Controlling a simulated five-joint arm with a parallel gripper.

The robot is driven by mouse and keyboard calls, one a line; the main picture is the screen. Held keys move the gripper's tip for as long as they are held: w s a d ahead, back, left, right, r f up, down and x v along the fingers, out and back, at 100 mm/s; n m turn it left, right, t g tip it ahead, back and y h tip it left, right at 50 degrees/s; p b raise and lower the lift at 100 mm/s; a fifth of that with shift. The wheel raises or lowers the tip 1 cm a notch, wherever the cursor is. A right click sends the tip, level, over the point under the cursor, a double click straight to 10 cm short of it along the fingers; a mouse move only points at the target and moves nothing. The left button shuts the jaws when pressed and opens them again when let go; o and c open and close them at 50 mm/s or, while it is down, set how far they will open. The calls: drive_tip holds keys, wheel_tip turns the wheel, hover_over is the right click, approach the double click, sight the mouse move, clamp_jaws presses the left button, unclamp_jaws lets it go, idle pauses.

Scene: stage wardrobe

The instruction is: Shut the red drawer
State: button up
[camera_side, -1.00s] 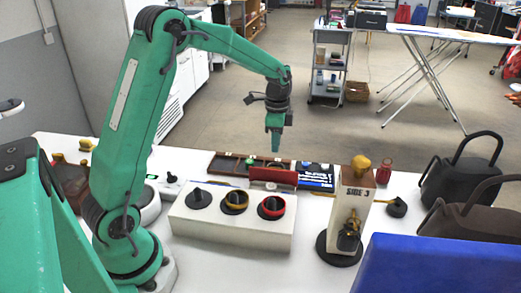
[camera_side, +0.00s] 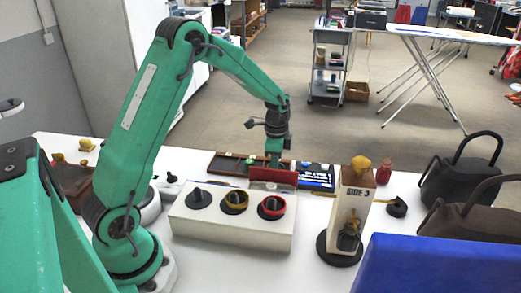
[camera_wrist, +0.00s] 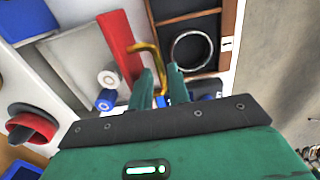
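The red drawer front (camera_side: 272,176) stands behind the white box (camera_side: 232,222) in the side view. In the wrist view it is a red strip (camera_wrist: 119,45) beside a grey surface, with a bent brass handle (camera_wrist: 136,47) on it. I cannot tell how far the drawer is out. My gripper (camera_side: 274,163) points down just behind the red front, whose top edge hides its tips. In the wrist view my gripper (camera_wrist: 159,70) shows two green fingers slightly apart, with part of the brass handle between or below them; contact is unclear.
A dark divided tray (camera_side: 228,165) with a wooden rim lies behind the box. Dials sit on the box, including a red-ringed one (camera_side: 271,208). A post marked SIDE 3 (camera_side: 354,205) stands to the right.

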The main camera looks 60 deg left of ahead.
clamp_jaws()
drive_tip(key=shift+s+d, duration=0.1)
drive_tip(key=s+d, duration=0.7)
drive_tip(key=shift+r, duration=0.1)
idle(0.4)
unclamp_jaws()
